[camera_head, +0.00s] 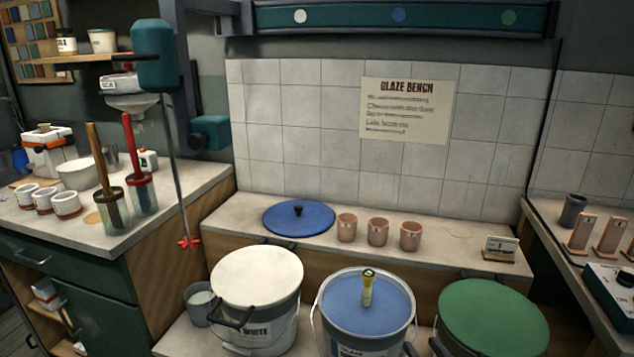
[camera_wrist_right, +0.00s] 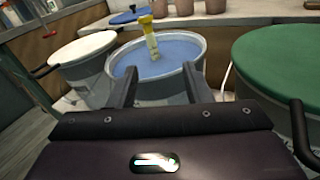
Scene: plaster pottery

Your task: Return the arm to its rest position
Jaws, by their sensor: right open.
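My right gripper (camera_wrist_right: 158,82) shows in the right wrist view. Its two dark fingers are apart with nothing between them. They point toward the near side of the open blue glaze bucket (camera_wrist_right: 190,45); whether they touch it I cannot tell. In the head view this bucket (camera_head: 322,325) stands at the bottom middle, with a yellow-handled tool (camera_head: 367,288) upright in the blue glaze. Dark pieces show at the bottom edge there; I cannot tell whether they are fingertips or bucket handles. My left gripper is in neither view.
A white-lidded bucket (camera_head: 256,275) stands left of the blue one, a green-lidded bucket (camera_head: 492,318) right of it. Both lids have dark handles. A blue lid (camera_head: 298,218) and pink cups (camera_head: 378,232) sit on the back bench. A rod with a red handle (camera_head: 188,242) hangs at left.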

